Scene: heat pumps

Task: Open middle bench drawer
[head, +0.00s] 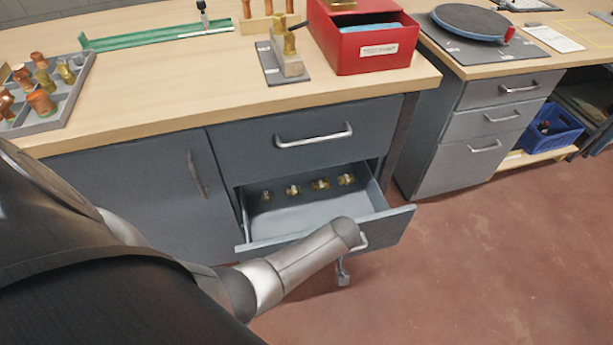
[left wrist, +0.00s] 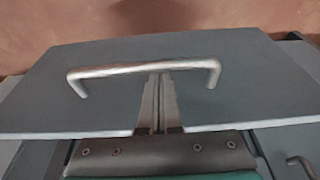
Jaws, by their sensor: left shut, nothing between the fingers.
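The bench drawer (head: 325,215) below the closed top drawer (head: 300,143) stands pulled out, and several brass fittings (head: 320,184) lie along its back. Its grey front also fills much of the left wrist view (left wrist: 70,95). Its bar handle (head: 363,240) is partly hidden by my left arm in the head view and shows whole in the left wrist view (left wrist: 120,70). My left gripper (left wrist: 160,82) is shut and empty, with its fingertips at the middle of the handle bar. I cannot tell whether they touch it. My right gripper is not in view.
A cabinet door (head: 130,190) is closed left of the drawers. The benchtop (head: 185,95) holds a red box (head: 350,45), a grey tray of copper and brass parts (head: 75,100) and a green channel (head: 150,38). The red-brown floor (head: 480,265) is clear at the right.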

